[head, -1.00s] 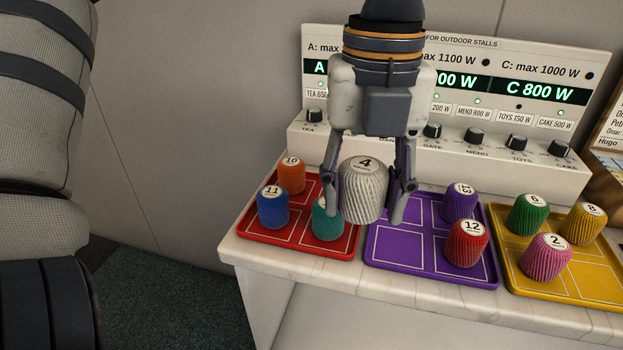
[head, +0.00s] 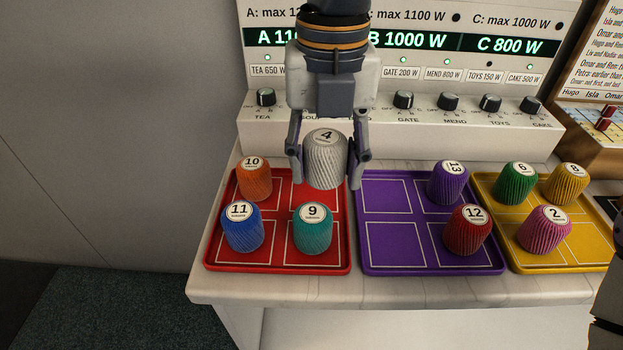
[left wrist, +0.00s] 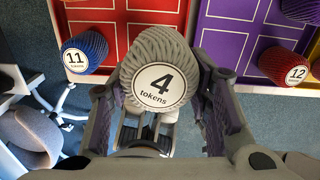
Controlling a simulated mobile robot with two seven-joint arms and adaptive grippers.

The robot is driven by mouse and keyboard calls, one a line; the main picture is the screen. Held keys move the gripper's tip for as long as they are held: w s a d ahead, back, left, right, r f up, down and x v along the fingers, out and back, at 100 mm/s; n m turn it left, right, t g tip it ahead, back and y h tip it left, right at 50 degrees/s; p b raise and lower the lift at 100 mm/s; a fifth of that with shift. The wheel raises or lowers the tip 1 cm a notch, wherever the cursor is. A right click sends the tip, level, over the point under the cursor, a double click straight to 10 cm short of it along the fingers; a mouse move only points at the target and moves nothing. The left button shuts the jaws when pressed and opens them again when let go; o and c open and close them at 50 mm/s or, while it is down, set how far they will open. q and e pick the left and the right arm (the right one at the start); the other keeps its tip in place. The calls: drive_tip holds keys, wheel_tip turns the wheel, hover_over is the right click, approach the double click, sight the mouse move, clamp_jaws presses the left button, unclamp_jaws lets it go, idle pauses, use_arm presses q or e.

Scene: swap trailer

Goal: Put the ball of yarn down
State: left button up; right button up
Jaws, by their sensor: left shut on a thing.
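The ball of yarn (head: 325,165) is grey-white with a round label reading 4. My left gripper (head: 328,172) is shut on it, one finger on each side, and holds it upright. In the head view it appears over the back right square of the red tray (head: 278,268), near the purple tray; its height above the tray is hard to tell. In the left wrist view the yarn (left wrist: 150,50) sits between my fingers, with the red tray (left wrist: 113,45) and purple tray (left wrist: 205,40) beyond. My right gripper is not in view.
Orange 10 (head: 254,183), blue 11 (head: 243,232) and teal 9 (head: 313,234) stand on the red tray. The purple tray (head: 433,271) holds 13 (head: 448,186) and red 12 (head: 467,235); its left squares are bare. A yellow tray (head: 565,265) holds several. A control panel (head: 400,130) stands behind.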

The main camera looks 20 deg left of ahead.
use_arm(q)
drive_tip(key=w+f, duration=0.1)
drive_tip(key=w+a+f, duration=0.1)
drive_tip(key=w+f, duration=0.1)
drive_tip(key=w+a+f+b, duration=0.1)
drive_tip(key=f, duration=0.1)
drive_tip(key=shift+w+a+f, duration=0.15)
drive_tip(key=shift+w+a, duration=0.1)
drive_tip(key=shift+w, duration=0.15)
drive_tip(key=f, duration=0.1)
drive_tip(key=w+f, duration=0.1)
drive_tip(key=f, duration=0.2)
drive_tip(key=shift+w+a+f+b, duration=0.2)
drive_tip(key=shift+a+f+b, duration=0.15)
drive_tip(key=shift+a+f, duration=0.05)
drive_tip(key=shift+r, duration=0.15)
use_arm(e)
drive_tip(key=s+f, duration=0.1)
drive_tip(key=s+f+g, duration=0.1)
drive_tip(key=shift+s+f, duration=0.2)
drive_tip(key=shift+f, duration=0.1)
use_arm(q)
drive_tip(key=o, duration=1.2)
drive_tip(key=shift+f, duration=0.2)
drive_tip(key=shift+o, duration=0.2)
